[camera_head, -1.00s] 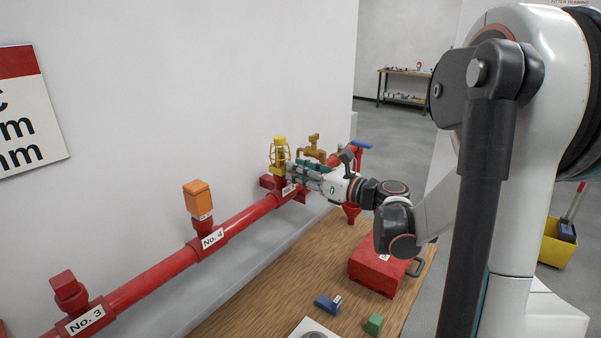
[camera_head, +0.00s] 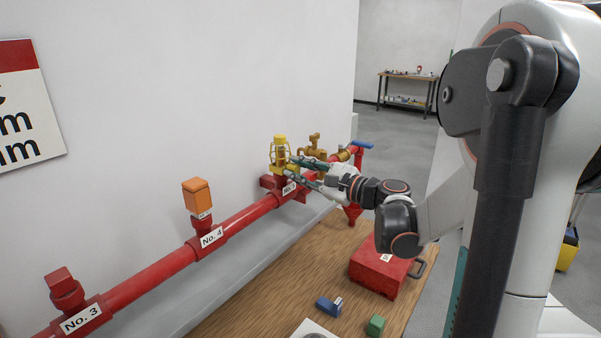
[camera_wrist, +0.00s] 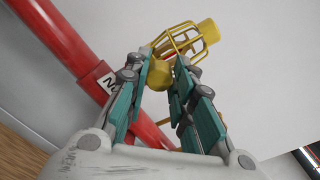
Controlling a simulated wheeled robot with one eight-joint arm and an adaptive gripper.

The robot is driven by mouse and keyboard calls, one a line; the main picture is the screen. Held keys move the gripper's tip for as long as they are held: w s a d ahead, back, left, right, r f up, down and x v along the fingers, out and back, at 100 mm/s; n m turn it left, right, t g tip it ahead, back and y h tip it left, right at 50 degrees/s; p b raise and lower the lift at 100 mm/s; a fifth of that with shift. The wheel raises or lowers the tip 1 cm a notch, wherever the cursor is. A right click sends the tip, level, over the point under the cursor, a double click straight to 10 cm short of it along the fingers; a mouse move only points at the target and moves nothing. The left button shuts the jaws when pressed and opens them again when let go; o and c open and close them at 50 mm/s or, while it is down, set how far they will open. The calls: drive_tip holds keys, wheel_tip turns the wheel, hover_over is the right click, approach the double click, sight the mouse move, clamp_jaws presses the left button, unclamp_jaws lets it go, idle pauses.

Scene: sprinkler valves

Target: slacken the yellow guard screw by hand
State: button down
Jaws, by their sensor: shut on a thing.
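The yellow wire guard (camera_head: 280,150) stands on a red fitting near the far end of the red pipe. In the wrist view the guard (camera_wrist: 183,44) is tilted toward the upper right, with a solid yellow cap on its end. A rounded yellow guard screw (camera_wrist: 158,78) sits at the guard's base, between my fingertips. My gripper (camera_head: 291,166) reaches in from the right. Its two teal-padded fingers (camera_wrist: 161,66) are shut on the screw from both sides. Part of the screw is hidden by the fingers.
The red pipe (camera_head: 152,284) runs along the wall with labelled fittings; one carries an orange box (camera_head: 197,198). Brass valves (camera_head: 315,147) stand just behind my gripper. A wooden bench (camera_head: 262,300) below holds a red box (camera_head: 378,272), a blue block (camera_head: 327,305) and a green block (camera_head: 375,326).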

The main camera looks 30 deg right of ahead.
drive_tip(key=shift+n, duration=2.2)
drive_tip(key=c, duration=1.4)
unclamp_jaws()
drive_tip(key=shift+o, duration=0.2)
drive_tip(key=shift+s, duration=0.1)
drive_tip(key=v, duration=1.2)
